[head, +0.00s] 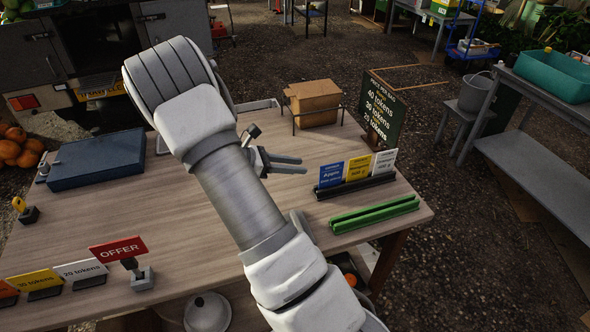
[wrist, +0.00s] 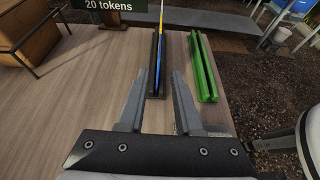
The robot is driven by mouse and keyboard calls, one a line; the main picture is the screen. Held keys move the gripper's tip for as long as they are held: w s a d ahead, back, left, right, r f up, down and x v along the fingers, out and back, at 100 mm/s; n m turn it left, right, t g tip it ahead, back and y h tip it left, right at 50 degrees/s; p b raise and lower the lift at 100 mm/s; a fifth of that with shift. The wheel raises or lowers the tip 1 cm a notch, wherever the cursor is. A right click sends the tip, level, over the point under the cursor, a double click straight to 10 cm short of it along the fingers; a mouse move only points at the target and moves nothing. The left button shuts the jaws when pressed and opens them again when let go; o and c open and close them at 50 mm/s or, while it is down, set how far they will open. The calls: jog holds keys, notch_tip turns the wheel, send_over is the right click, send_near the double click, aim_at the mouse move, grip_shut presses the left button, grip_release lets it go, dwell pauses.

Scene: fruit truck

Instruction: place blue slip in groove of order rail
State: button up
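The blue slip (head: 331,173) stands upright at the left end of a black rail (head: 356,189), beside a yellow slip (head: 358,168) and a white slip (head: 384,162). A green rail (head: 375,214) lies parallel in front of it, with no slip in it. No label shows which is the order rail. My gripper (head: 301,165) is open and empty, to the left of the blue slip. In the wrist view my gripper (wrist: 160,82) points along the black rail (wrist: 153,92), the blue slip (wrist: 158,58) shows almost edge-on ahead, and the green rail (wrist: 203,72) is to the right.
A dark price board (head: 381,112) stands behind the rails, and a cardboard box (head: 314,102) in a wire holder is left of it. A blue case (head: 98,160), a red OFFER sign (head: 118,250) and price cards (head: 80,269) are at the left. The wooden tabletop (head: 190,235) has bare room mid-table.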

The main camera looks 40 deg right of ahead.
jog(key=s+a+r+m+t+y, duration=0.5)
jog(key=s+a+r+m+y, duration=0.1)
jog(key=s+a+r, duration=0.3)
jog(key=s+a+r+m+t+y, duration=0.4)
jog(key=s+a+r+m+y, duration=0.2)
jog(key=a, duration=0.8)
jog(key=shift+s+a+r+m+t+y, duration=0.35)
jog(key=shift+s+r+m, duration=0.85)
jog(key=shift+s+r, duration=1.15)
jog(key=shift+w+r, duration=0.2)
jog(key=shift+w, duration=0.05)
notch_tip(320, 180, up, 2)
jog(key=shift+r+p, duration=0.25)
jog(key=shift+p, duration=1)
